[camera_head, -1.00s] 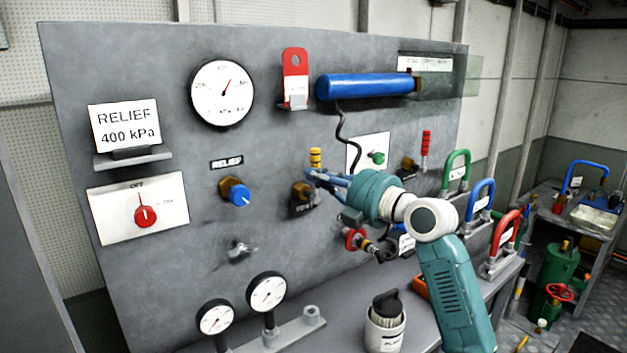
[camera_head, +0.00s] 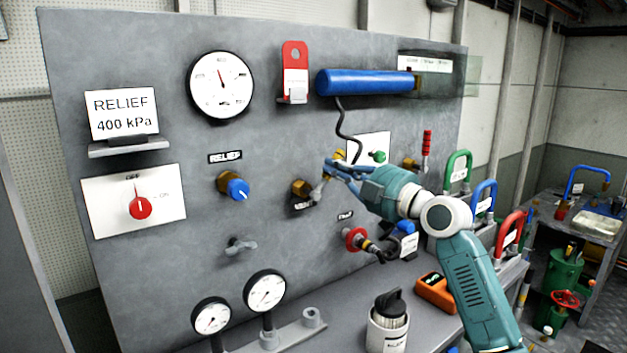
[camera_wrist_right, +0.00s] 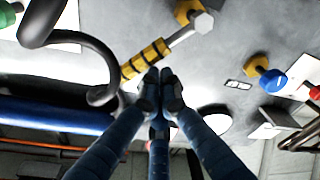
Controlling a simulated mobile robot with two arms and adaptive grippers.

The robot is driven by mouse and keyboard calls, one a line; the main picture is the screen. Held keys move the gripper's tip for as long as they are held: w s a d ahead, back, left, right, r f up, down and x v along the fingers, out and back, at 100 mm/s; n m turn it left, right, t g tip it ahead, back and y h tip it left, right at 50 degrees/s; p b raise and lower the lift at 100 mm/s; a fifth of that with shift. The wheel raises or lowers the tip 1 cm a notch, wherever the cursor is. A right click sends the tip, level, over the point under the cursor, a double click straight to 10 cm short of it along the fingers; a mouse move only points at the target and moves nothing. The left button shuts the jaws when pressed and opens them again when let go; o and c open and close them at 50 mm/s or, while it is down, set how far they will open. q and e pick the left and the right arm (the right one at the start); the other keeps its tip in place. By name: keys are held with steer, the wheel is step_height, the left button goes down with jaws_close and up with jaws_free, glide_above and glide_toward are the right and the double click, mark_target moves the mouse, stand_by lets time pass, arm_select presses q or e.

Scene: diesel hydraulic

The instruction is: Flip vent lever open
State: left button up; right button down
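The vent lever (camera_head: 318,190) is on the brass vent valve (camera_head: 302,188) in the middle of the grey panel. It leans up and to the right, and its yellow-banded handle (camera_head: 340,155) is partly behind my right gripper (camera_head: 329,168). In the right wrist view, the yellow-and-black handle (camera_wrist_right: 146,59) runs from a hex nut on the valve. There my right gripper's blue fingers (camera_wrist_right: 160,82) are drawn together with dark tips side by side, close beside the handle end and not around it. Whether they touch it I cannot tell. My left gripper is not in view.
A blue cylinder (camera_head: 365,82) with a black hose (camera_head: 343,130) is above the gripper. The relief valve's blue knob (camera_head: 238,189) is to the left. A red-ringed port (camera_head: 355,239) is below. A large gauge (camera_head: 220,85) sits upper left. The shelf below holds a canister (camera_head: 388,330).

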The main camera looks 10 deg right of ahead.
arm_select(q)
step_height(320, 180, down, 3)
steer(key=b, duration=0.2)
steer(key=shift+b, duration=0.3)
arm_select(e)
steer(key=w+d+f+m+t+h, duration=0.1)
steer(key=d+f+m, duration=0.2)
steer(key=m, duration=0.6)
steer(key=shift+w+d+f, duration=0.25)
steer(key=shift+d+f, duration=0.15)
steer(key=shift+f, duration=0.4)
